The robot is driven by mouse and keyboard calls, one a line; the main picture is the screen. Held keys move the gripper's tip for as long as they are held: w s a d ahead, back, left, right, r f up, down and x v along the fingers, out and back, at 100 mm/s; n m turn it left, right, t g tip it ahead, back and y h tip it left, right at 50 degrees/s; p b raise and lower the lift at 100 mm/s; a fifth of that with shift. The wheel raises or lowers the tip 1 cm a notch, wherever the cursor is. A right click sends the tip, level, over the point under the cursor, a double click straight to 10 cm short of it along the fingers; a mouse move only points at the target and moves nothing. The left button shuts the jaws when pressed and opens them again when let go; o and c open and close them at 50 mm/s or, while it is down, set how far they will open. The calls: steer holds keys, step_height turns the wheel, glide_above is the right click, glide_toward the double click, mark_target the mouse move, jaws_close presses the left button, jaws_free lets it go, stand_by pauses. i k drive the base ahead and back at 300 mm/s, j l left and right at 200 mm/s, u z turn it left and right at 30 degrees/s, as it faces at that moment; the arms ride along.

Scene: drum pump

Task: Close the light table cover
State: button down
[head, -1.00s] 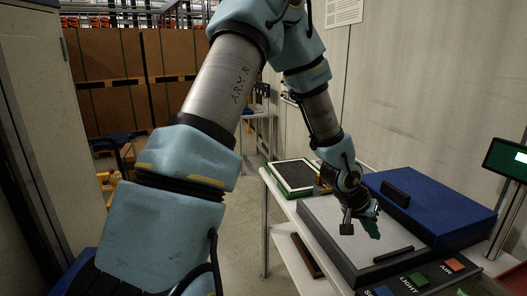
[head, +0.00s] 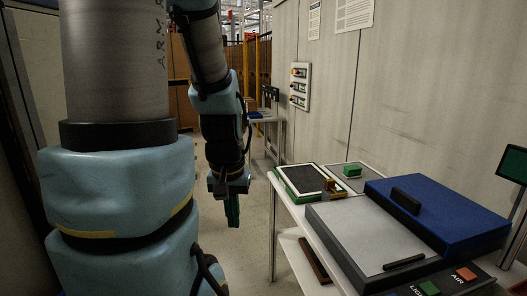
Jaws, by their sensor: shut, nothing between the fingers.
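The light table stands on the bench at right, with a flat grey panel (head: 365,236) that has a black bar handle (head: 404,262) near its front edge. A blue box-like cover (head: 450,220) with an upright black handle (head: 405,200) sits beside the panel, to its right and back. I cannot tell from here which part closes over which. My gripper (head: 232,211), with green fingers, points down in the air left of the bench. It is shut and empty, apart from the light table.
A green-framed dark tray (head: 306,180) and a grey plate (head: 370,178) bearing a green block (head: 352,170) lie farther back on the bench. Coloured buttons (head: 465,273) sit at the front. A dark screen (head: 513,164) stands at right. The floor left of the bench is clear.

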mark_target(452, 225)
steer(key=i+z, duration=0.25)
steer(key=i, duration=0.2)
steer(key=i+j+z, duration=0.3)
steer(key=i, duration=0.15)
steer(key=i+j+z, duration=0.25)
steer(key=i, duration=0.2)
steer(key=i+j+z, duration=0.3)
steer(key=i+l, duration=0.1)
